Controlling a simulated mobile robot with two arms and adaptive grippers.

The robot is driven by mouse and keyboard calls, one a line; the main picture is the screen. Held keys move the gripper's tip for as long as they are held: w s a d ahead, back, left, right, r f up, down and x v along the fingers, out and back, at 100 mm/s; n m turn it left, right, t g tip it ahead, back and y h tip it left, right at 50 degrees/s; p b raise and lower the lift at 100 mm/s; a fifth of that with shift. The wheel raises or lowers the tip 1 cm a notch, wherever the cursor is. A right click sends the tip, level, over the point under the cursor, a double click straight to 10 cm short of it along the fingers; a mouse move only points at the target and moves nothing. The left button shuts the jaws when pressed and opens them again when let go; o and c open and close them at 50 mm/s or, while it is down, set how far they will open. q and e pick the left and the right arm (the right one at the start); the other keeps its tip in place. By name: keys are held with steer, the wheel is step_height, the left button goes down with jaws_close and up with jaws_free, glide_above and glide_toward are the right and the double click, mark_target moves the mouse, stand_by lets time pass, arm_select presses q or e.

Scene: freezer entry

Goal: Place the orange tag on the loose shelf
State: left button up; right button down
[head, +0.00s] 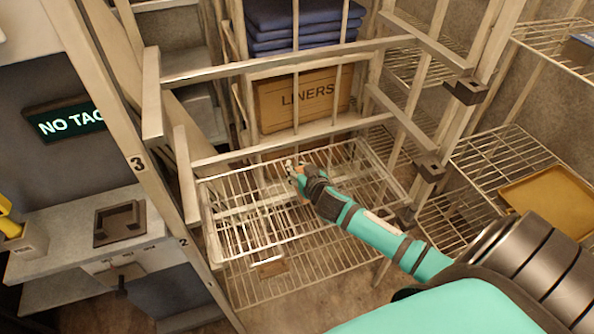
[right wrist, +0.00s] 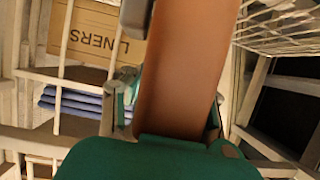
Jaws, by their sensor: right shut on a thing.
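A white wire shelf (head: 233,244), which looks like the loose shelf, sits in the metal rack below the LINERS box. My right gripper (head: 293,170) is over this shelf, with the arm reaching in from the lower right. It is shut on an orange-brown flat piece, which I take to be the orange tag (right wrist: 185,65); it fills the middle of the right wrist view. In the head view only a small orange bit shows by the fingers. I cannot tell whether the tag touches the shelf wires. My left gripper is not in view.
The rack's pale uprights and rails stand close around my right arm. A LINERS box (head: 292,98) and folded blue cloths (head: 285,45) are above. A lower wire shelf (head: 330,278) lies below. At right, a wire rack holds a yellow tray (head: 550,200). A counter (head: 60,235) is at left.

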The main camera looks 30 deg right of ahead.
steer(key=shift+w+d+f, duration=0.15)
steer(key=shift+w+f, duration=0.15)
steer(key=shift+f, duration=0.3)
steer(key=shift+w+d+f, duration=0.1)
steer(key=shift+w+f, duration=0.2)
steer(key=shift+f, duration=0.35)
steer(key=shift+w+d+f, duration=0.15)
steer(key=shift+w+f, duration=0.15)
steer(key=shift+f, duration=0.3)
steer(key=shift+f, duration=0.15)
steer(key=c, duration=1)
jaws_free()
